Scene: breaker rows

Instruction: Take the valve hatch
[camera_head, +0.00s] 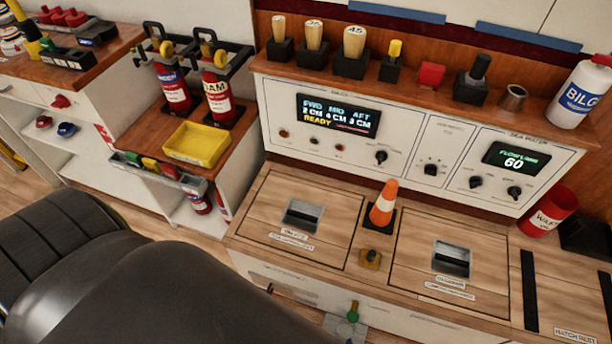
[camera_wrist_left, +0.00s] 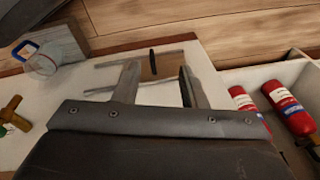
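Two wooden hatches with recessed metal pulls lie in the worktop in the head view: a left hatch (camera_head: 335,212) and a right hatch (camera_head: 415,246). Both lie flat in place. Their small labels are too blurred for me to tell surely which is the valve hatch. My left gripper (camera_wrist_left: 158,69) shows in the left wrist view with its two fingers apart and nothing visibly held. It is over a white cabinet face, away from the hatch pulls. A dark arm of mine fills the lower left of the head view. My right gripper is out of view.
A "hatch rest" area (camera_head: 565,310) with black strips is at the lower right. The control panel (camera_head: 400,135) rises behind. Red extinguishers (camera_wrist_left: 290,108) lie right of my left gripper.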

